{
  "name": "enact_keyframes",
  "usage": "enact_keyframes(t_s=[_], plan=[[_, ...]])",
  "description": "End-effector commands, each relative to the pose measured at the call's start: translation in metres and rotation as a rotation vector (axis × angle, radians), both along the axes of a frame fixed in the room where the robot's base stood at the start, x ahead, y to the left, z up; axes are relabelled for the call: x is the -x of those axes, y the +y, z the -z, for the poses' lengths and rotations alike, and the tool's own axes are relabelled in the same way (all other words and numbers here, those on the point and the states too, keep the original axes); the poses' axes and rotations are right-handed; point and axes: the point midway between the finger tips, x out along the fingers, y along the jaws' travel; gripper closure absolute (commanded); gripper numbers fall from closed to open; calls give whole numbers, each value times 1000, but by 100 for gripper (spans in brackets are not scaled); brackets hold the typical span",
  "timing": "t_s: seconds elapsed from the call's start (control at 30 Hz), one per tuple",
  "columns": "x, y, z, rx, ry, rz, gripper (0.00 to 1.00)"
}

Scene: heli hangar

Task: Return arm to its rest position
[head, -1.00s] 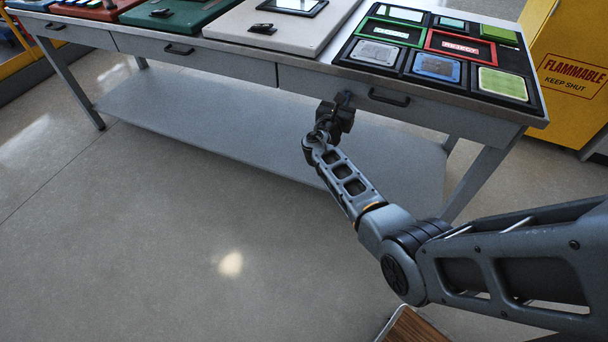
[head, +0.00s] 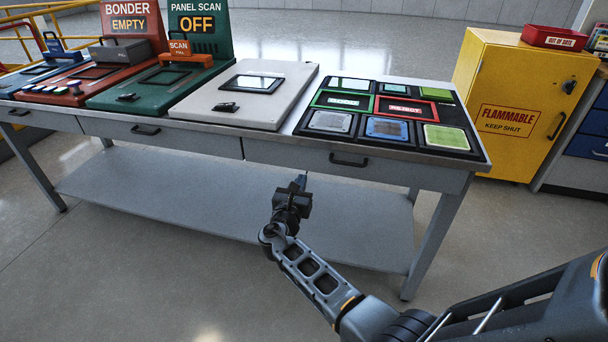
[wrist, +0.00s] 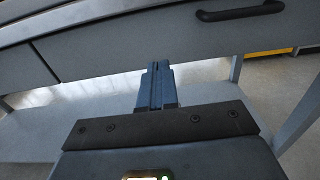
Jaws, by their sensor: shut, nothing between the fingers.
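My gripper (head: 301,183) is shut and empty, in front of the grey workbench (head: 268,151) and below its top. In the head view it shows left of the right-hand drawer handle (head: 349,161), with my arm reaching in from the lower right. In the wrist view the closed blue fingers (wrist: 158,85) point toward the drawer fronts and lower shelf. The black drawer handle (wrist: 239,10) is above and to the right of them. I cannot tell from these views how close the fingertips are to the bench.
The bench top carries a black tray of panels (head: 297,142), a pale board (head: 220,117), a green station (head: 118,90) and a red station (head: 30,91). A yellow flammables cabinet (head: 500,79) stands behind at the right. The floor in front of the bench (head: 110,270) is clear.

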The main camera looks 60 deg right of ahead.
Motion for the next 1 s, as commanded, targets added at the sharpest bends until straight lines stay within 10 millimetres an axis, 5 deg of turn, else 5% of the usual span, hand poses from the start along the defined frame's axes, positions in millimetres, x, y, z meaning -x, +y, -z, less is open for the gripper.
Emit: enact_keyframes(t_s=[0.3,0.73,0.87,1.0], plan=[[16,47,0,-1,0,-2,100],[22,56,3,-11,-3,-6,100],[39,68,25,-98,-47,-44,100],[77,98,64,-312,-167,-119,100]])
